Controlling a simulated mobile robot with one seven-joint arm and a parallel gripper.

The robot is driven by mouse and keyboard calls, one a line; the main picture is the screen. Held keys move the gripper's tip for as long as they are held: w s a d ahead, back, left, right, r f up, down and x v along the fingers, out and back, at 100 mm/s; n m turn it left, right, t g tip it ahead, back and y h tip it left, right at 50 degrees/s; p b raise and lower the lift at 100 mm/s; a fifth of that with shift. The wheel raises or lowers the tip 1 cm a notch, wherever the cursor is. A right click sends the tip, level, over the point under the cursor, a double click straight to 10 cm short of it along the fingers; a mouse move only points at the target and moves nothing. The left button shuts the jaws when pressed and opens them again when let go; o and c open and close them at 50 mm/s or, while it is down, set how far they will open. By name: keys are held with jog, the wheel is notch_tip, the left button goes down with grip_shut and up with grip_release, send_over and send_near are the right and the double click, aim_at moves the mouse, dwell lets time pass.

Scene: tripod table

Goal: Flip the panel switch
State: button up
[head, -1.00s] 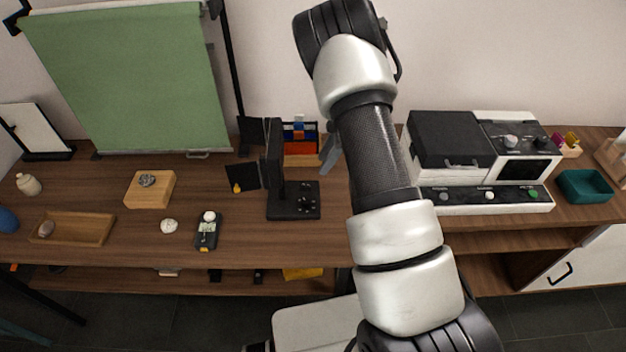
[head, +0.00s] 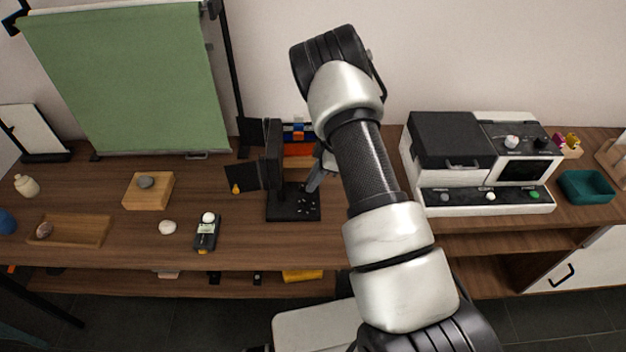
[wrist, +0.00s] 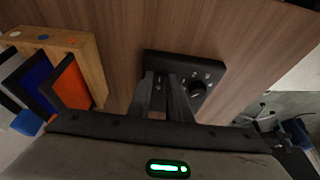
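A black device with an upright panel and a flat base (head: 285,214) stands on the wooden table, left of my arm. Its base carries a knob and small controls; it also shows in the wrist view (wrist: 210,71), with the round knob (wrist: 198,88) and pale markings. I cannot tell which small control is the switch. My gripper (head: 311,188) is over the base's right part in the head view. In the wrist view its two fingers (wrist: 160,75) overlap the panel's left part, slightly apart with nothing between them. Contact cannot be told.
A wooden rack with coloured slabs (wrist: 88,54) stands behind the device. The white and black machine (head: 480,207) is to the right. A handheld meter (head: 206,233), a white stone (head: 167,227) and a wooden block (head: 148,199) lie left. The table in front of the device is clear.

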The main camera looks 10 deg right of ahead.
grip_shut()
jog(key=shift+a+r+p, duration=0.15)
jog(key=shift+r+p, duration=0.2)
jog(key=shift+p, duration=0.55)
jog(key=h+p, duration=0.1)
jog(key=p, duration=0.2)
jog(key=shift+a+r+h+p, duration=0.3)
jog(key=shift+h+p, duration=0.05)
jog(key=shift+h, duration=0.05)
jog(key=shift+a+g+h+p, duration=0.1)
jog(key=shift+g+h+p, duration=0.2)
jog(key=shift+h+p, duration=0.3)
jog(key=shift+w+a+f+h+p, duration=0.2)
jog(key=shift+f+h+p, duration=0.1)
jog(key=shift+h+p, duration=0.4)
jog(key=o, duration=0.6)
grip_release()
jog(key=shift+c, duration=0.2)
